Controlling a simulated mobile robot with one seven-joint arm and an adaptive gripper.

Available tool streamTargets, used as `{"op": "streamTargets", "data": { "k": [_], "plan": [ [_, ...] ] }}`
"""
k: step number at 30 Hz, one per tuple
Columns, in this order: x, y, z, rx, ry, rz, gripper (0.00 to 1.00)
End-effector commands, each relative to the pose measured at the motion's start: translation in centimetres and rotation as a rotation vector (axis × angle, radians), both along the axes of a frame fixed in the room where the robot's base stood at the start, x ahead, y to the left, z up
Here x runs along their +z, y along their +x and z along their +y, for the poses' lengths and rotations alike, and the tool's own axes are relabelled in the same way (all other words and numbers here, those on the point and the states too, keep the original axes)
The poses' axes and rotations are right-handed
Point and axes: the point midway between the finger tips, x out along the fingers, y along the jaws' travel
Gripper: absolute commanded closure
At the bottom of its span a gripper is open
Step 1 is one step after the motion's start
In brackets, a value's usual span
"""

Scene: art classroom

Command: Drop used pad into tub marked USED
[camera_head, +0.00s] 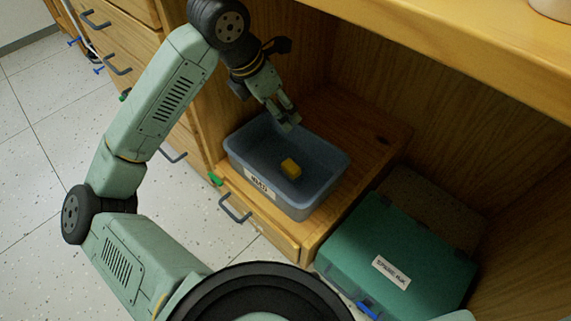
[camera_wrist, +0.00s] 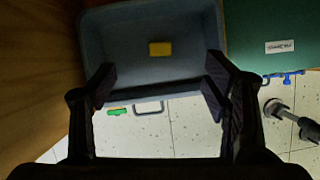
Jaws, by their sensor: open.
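A blue-grey tub (camera_head: 322,207) stands on a wooden drawer unit inside the open cabinet. A white label (camera_head: 261,183) is on its front wall; I cannot read its word clearly. A small yellow pad (camera_head: 291,168) lies on the tub floor. My gripper (camera_head: 289,124) is above the tub's back left part, pointing down, open and empty. In the wrist view the tub (camera_wrist: 103,40) fills the upper middle and the yellow pad (camera_wrist: 160,48) lies in it. My open fingers (camera_wrist: 160,85) are spread apart, and the pad shows beyond them, apart from them.
A green case (camera_head: 400,250) with a white label stands right of the drawer unit. A small green item (camera_head: 215,179) is at the unit's front left edge. Wooden drawers (camera_head: 118,40) with dark handles stand at left. A wooden top (camera_head: 470,50) overhangs the back right. Speckled floor is clear at left.

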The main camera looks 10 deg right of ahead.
Motion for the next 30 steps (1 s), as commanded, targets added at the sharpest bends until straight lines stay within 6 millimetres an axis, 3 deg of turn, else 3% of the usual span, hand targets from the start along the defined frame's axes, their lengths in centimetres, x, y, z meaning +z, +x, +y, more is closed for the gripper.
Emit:
{"op": "streamTargets", "data": {
  "k": [30],
  "plan": [
    [2.3,-0.2,0.4,0.001,0.001,0.001,0.31]
  ]
}}
